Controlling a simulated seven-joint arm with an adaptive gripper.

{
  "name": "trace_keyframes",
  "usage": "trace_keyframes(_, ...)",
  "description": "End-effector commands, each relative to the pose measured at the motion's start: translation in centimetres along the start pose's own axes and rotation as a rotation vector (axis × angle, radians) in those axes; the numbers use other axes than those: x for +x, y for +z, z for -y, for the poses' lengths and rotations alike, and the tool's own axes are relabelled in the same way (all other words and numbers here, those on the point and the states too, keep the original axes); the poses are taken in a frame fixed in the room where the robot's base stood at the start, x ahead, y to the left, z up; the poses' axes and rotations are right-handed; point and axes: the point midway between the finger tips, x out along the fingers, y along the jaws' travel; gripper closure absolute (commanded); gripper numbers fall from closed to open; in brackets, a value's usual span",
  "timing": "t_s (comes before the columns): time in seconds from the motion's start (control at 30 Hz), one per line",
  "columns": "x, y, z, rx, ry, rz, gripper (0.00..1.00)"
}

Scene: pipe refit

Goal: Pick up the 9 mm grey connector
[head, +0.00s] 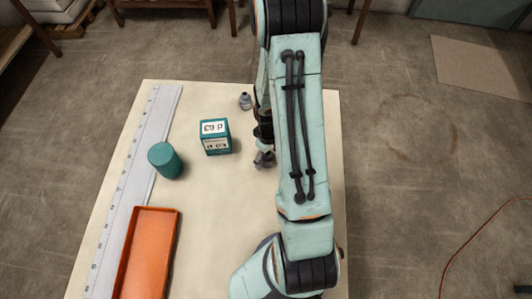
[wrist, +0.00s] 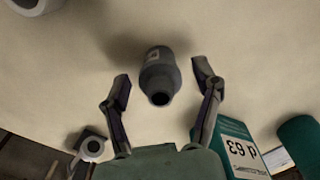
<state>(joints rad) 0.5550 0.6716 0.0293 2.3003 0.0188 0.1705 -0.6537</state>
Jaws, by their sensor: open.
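My gripper (wrist: 161,72) is open, with one finger on each side of a grey connector (wrist: 158,77) in the wrist view. Clear gaps show between the connector and both fingers. The connector has a wide body, a narrower neck with a dark opening towards the camera, and a small pale label too small to read. In the head view my gripper (head: 264,156) is beside the arm's left edge, and the connector there cannot be told apart from the fingers. Another grey connector (head: 245,101) stands farther back on the table. Which one is 9 mm cannot be read.
A teal labelled box (head: 215,137) and a teal cylinder (head: 165,160) stand left of my gripper. An orange tray (head: 176,222) and a long white ruler strip (head: 138,165) lie along the left side. Another grey piece (wrist: 37,5) shows at the wrist view's top left.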

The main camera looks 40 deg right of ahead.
Motion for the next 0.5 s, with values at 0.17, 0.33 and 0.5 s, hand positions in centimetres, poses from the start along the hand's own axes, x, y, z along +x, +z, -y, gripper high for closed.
trace_keyframes(0.17,1.32,0.03,0.03,0.000,-0.001,0.001,0.36)
trace_keyframes(0.33,1.39,-0.01,0.01,0.000,0.000,-0.001,0.36)
trace_keyframes(0.5,1.37,-0.01,0.02,0.000,0.000,-0.001,0.67)
